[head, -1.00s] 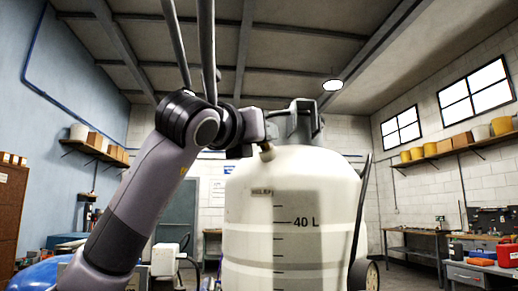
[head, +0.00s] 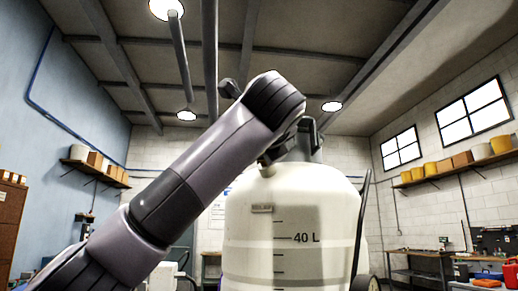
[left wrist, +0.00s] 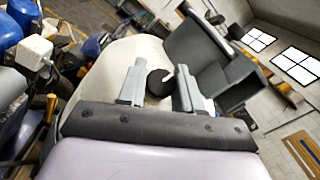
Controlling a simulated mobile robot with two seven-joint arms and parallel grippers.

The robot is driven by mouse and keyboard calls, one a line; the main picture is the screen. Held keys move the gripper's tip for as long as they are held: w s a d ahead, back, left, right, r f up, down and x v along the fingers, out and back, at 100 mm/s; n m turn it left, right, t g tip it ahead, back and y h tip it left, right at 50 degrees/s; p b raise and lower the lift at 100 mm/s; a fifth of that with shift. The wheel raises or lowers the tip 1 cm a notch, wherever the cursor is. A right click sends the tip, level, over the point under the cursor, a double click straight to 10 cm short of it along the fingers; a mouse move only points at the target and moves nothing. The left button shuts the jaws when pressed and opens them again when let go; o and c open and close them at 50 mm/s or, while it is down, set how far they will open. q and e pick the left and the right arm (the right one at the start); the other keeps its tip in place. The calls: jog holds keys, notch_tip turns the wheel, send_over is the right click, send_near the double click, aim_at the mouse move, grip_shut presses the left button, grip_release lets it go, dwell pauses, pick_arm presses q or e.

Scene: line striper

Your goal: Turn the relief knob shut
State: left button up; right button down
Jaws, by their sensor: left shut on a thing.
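The white tank (head: 300,225) with litre marks stands in the middle of the head view. A small label plate (head: 261,208) sits near its top. In the left wrist view the round black relief knob (left wrist: 159,84), with a pale notch, is between the two grey fingers of my left gripper (left wrist: 160,72). The gripper is shut on the knob at the tank's top (left wrist: 105,70). In the head view my left arm crosses in front and hides the knob and fingers. My right gripper is not in view.
A dark grey handle housing (left wrist: 215,70) rises from the tank top close beside the fingers. Workbenches (head: 425,265) stand along the right wall.

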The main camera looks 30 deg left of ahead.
pick_arm(q)
jog(key=shift+r+n, duration=0.2)
jog(key=shift+n, duration=0.1)
jog(key=o, duration=0.9)
jog(key=shift+c, duration=0.2)
jog(key=shift+o, duration=0.6)
jog(key=shift+f, duration=0.1)
